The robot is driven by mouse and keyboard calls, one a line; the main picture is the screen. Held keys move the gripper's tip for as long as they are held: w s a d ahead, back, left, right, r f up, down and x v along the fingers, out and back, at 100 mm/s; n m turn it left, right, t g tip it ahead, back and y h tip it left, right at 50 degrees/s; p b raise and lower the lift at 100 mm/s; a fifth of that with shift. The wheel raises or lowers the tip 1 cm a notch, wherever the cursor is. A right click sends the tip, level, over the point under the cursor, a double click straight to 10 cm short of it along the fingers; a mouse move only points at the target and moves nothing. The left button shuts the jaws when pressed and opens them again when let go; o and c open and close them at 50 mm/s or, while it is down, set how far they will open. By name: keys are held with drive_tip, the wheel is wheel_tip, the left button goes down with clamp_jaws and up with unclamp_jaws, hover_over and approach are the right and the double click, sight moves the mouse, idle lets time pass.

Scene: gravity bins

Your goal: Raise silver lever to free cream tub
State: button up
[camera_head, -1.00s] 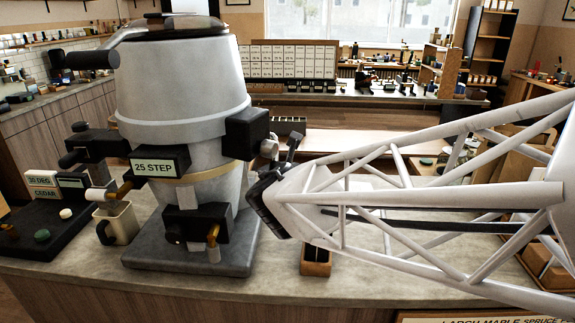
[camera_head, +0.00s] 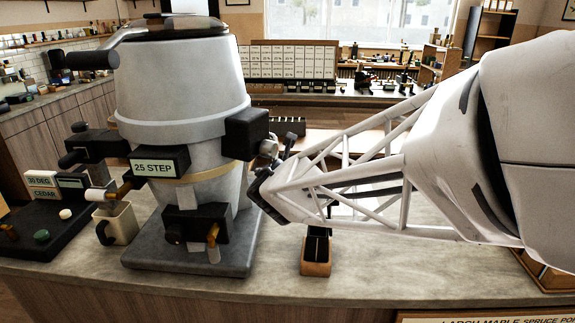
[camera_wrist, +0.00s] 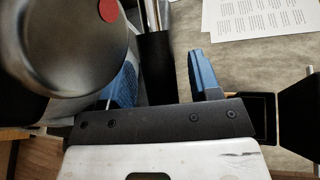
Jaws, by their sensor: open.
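A silver lever rod (camera_wrist: 155,14) with a black grip (camera_wrist: 154,68) shows in the wrist view, between the two blue fingers of my gripper (camera_wrist: 162,62). The fingers are open, with a gap on the right of the grip; contact on the left cannot be told. In the head view my gripper (camera_head: 272,178) is at the right side of the grey machine (camera_head: 178,85), just below a silver knob-like part (camera_head: 268,147). A cream tub-like container (camera_head: 121,223) with a dark handle stands at the machine's lower left. My arm hides part of the area around the lever.
A grey round part (camera_wrist: 60,45) with a red dot fills the wrist view's upper left, close to the fingers. A second silver lever (camera_head: 122,36) sits atop the machine. A small wooden box (camera_head: 316,268) stands below my arm. The counter front is mostly clear.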

drive_tip(key=shift+w, duration=0.3)
clamp_jaws()
drive_tip(key=shift+a, duration=0.1)
